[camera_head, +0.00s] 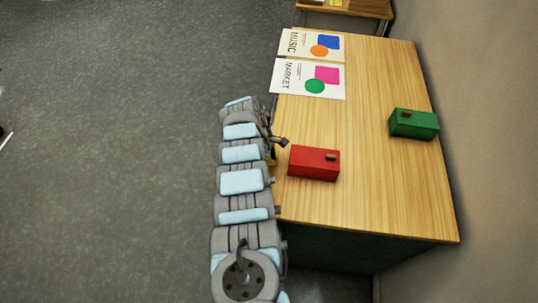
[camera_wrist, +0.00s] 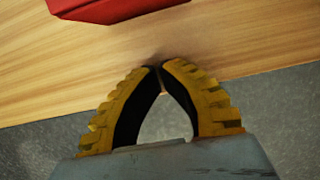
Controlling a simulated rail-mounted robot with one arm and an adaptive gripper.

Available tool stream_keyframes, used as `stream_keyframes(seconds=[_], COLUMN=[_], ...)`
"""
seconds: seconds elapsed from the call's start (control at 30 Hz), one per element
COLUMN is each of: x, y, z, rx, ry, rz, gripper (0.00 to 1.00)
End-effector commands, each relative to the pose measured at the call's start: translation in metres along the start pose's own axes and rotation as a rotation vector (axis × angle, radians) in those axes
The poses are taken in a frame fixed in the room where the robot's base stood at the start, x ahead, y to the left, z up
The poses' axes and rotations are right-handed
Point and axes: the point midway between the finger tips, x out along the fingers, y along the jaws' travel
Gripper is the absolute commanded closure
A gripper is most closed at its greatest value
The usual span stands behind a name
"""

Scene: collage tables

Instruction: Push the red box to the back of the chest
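The red box (camera_head: 314,163) lies on the wooden chest top (camera_head: 370,200) near its left edge, with a small brown knob on its upper face. In the wrist view the red box (camera_wrist: 110,8) shows only in part at the top, beyond the fingertips. My gripper (camera_head: 282,142) is at the left edge of the chest, just left of the box. In the wrist view my gripper (camera_wrist: 160,68) has its yellow fingers with tips together and nothing between them. A gap shows between the fingertips and the box.
A green box (camera_head: 414,124) sits near the chest's right edge, by the wall. Two posters, marked MUSIC (camera_head: 300,47) and MARKET (camera_head: 297,88), lie at the top left of the chest top. The wood between the red and green boxes is clear.

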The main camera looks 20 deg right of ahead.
Motion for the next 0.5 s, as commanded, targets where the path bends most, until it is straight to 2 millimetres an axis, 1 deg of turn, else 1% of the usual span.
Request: stream_keyframes(seconds=[0.03, 0.1, 0.5], x=[0.008, 0.004, 0.013], y=[0.0, -0.001, 0.0], z=[-0.001, 0.006, 0.035], rx=[0.0, 0.0, 0.001], ry=[0.0, 0.0, 0.0], rz=[-0.001, -0.001, 0.0], gripper=[1.0, 1.0, 1.0])
